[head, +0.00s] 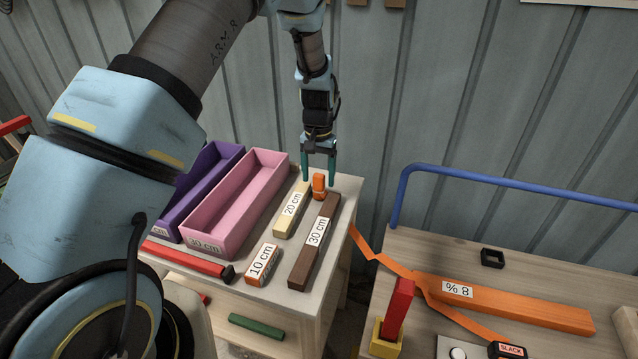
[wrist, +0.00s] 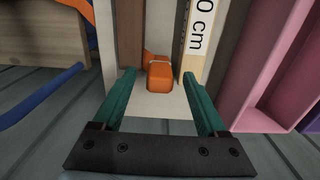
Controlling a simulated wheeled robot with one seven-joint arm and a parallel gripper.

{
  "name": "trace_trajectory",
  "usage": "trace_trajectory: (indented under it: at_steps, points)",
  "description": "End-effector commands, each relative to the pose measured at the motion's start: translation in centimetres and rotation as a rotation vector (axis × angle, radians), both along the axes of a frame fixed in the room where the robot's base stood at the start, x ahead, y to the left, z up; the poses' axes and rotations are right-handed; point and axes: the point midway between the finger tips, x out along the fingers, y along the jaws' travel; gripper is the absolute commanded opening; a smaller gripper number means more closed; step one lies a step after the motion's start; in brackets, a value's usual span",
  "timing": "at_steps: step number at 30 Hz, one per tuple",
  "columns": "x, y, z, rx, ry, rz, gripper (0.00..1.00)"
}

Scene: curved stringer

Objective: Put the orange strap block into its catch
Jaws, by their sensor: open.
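The orange strap block (head: 319,185) stands near the back edge of the small table, between the ends of the 20 cm and 30 cm bars. My gripper (head: 319,177) points down over it, open, with one green finger to each side. In the wrist view the block (wrist: 159,78) lies between the spread fingertips (wrist: 159,74), with a gap on both sides. An orange strap (head: 380,257) runs from the table's right side onto the workbench. A black square holder (head: 492,258) on the workbench may be the catch; I cannot tell for sure.
The cream 20 cm bar (head: 291,210) and brown 30 cm bar (head: 315,240) flank the block closely. Pink (head: 235,205) and purple (head: 190,205) trays stand left. A blue rail (head: 500,178) edges the workbench, which carries an orange 8 % ramp (head: 530,307) and a red post (head: 398,308).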

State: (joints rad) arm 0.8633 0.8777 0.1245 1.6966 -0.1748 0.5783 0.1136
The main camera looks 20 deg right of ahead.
Motion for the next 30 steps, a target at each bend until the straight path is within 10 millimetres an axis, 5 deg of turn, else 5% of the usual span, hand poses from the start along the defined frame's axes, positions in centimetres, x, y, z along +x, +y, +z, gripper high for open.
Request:
trace_trajectory:
  at_steps: [13, 30]
  points:
    - [0.0, 0.0, -2.2, -0.001, 0.0, 0.0, 0.75]
    - [0.0, 0.0, -2.2, 0.0, 0.0, 0.0, 0.12]
